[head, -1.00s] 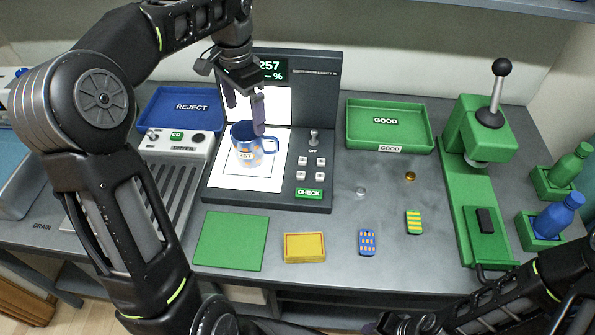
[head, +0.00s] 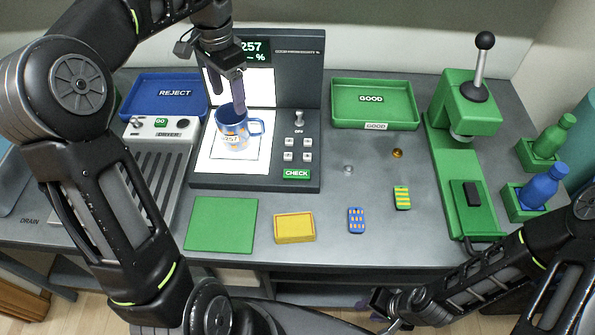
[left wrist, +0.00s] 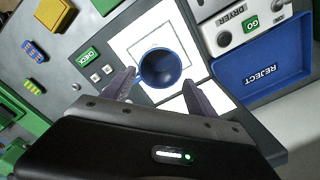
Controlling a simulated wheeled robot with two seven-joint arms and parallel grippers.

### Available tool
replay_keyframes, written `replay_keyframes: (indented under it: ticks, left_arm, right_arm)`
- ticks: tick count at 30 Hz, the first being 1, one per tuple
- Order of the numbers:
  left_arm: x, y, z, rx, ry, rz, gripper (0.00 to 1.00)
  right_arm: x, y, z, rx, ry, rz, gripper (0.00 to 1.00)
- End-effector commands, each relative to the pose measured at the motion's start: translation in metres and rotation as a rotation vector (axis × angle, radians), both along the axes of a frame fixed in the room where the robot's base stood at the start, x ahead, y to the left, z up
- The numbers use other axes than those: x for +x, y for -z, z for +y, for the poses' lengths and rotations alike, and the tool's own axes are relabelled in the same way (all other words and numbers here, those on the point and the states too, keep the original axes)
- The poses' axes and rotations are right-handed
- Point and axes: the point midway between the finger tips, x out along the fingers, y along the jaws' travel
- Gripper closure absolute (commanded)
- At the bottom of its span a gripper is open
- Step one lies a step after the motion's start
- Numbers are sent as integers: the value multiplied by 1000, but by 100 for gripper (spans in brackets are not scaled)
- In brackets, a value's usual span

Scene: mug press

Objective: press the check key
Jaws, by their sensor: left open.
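The green CHECK key (head: 297,174) is at the front right corner of the dark press station; it also shows in the left wrist view (left wrist: 88,56). A blue patterned mug (head: 233,139) stands upright on the station's white pad (head: 206,160). My left gripper (head: 240,104) is open above the mug, left of and behind the key. In the left wrist view its two fingers show either side of the mug (left wrist: 160,68); whether they touch it I cannot tell. My right gripper (head: 380,304) is low at the bottom, off the counter's front, its jaws unclear.
Grey keys and a small lever (head: 299,119) sit behind the CHECK key. A blue REJECT tray (head: 165,80) is left, a green GOOD tray (head: 374,82) right. A green lever press (head: 466,110) stands further right.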

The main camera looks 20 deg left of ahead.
Motion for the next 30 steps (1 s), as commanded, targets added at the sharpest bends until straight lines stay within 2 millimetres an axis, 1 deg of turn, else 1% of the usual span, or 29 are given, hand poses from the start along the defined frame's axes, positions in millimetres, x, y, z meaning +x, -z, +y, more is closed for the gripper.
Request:
replay_keyframes:
  ticks: [1,2,24,30]
  left_arm:
    - [0,0,0,0,0,0,38]
    - [0,0,0,0,0,0,40]
    - [0,0,0,0,0,0,100]
    - [0,0,0,0,0,0,100]
  right_arm:
    - [0,0,0,0,0,0,64]
    - [0,0,0,0,0,0,64]
    - [0,0,0,0,0,0,64]
    - [0,0,0,0,0,0,64]
